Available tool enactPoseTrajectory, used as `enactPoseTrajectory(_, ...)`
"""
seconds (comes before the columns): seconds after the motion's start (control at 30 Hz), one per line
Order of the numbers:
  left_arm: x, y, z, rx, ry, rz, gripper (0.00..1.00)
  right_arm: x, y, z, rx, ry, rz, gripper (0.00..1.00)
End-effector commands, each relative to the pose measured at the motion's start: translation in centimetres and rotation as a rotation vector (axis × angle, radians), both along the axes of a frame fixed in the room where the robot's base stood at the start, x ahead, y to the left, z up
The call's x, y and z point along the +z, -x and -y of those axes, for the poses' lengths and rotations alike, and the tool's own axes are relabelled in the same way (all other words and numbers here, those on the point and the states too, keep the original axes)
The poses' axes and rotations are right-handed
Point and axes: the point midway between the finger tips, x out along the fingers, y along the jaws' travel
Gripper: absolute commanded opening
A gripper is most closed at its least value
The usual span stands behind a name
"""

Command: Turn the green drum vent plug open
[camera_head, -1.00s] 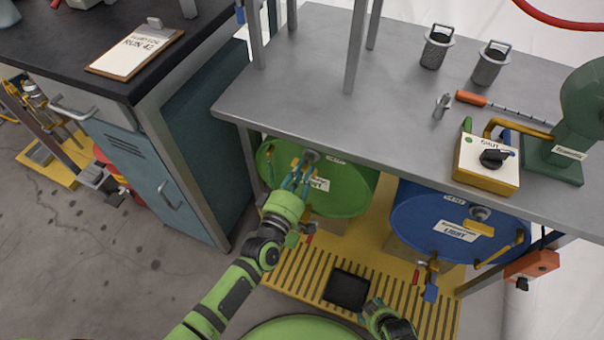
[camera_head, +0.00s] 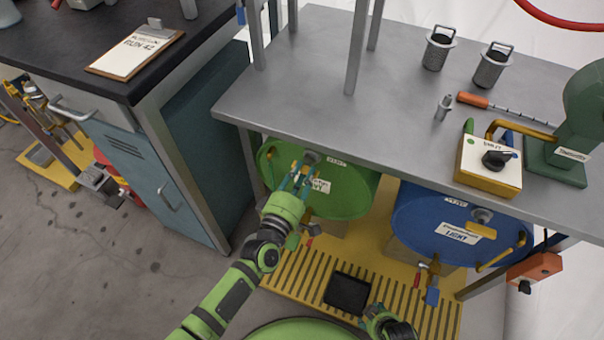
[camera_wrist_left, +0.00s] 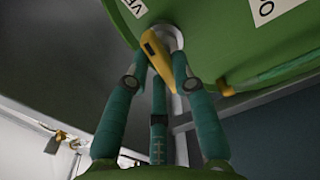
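The green drum (camera_head: 345,190) lies on its side under the grey bench, its round end facing me. Its vent plug (camera_head: 311,157) is near the top of that end, with a yellow lever handle. In the left wrist view the yellow handle (camera_wrist_left: 155,52) slants across a grey round fitting (camera_wrist_left: 172,37). My left gripper (camera_head: 299,176) is at the plug. Its teal fingers close in on both sides of the handle (camera_wrist_left: 160,72) and appear to touch it. The fingers partly hide the plug in the head view.
A blue drum (camera_head: 415,215) with its own yellow vent handle (camera_head: 482,230) lies to the right. The grey bench top (camera_head: 300,80) overhangs both drums. A yellow slatted platform (camera_head: 310,275) is below. A teal cabinet (camera_head: 205,150) stands left. Grey floor is clear at lower left.

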Motion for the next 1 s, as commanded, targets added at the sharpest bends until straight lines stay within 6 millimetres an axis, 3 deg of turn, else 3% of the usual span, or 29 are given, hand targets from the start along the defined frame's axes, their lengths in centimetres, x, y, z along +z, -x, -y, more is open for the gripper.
enactPoseTrajectory(0.47, -0.1, 0.9, -0.4, 0.0, -0.002, -0.001, 0.44, 0.1, -0.7, 0.0, -0.001, -0.001, 0.011, 0.59)
enactPoseTrajectory(0.8, -0.2, 7.2, -3.0, -0.001, -0.003, -0.002, 0.44, 0.1, -0.5, 0.0, 0.0, -0.001, 0.008, 0.59)
enactPoseTrajectory(1.0, -0.1, 10.1, -4.2, -0.001, -0.002, 0.0, 0.44, 0.1, -0.4, 0.0, 0.001, 0.0, 0.007, 0.59)
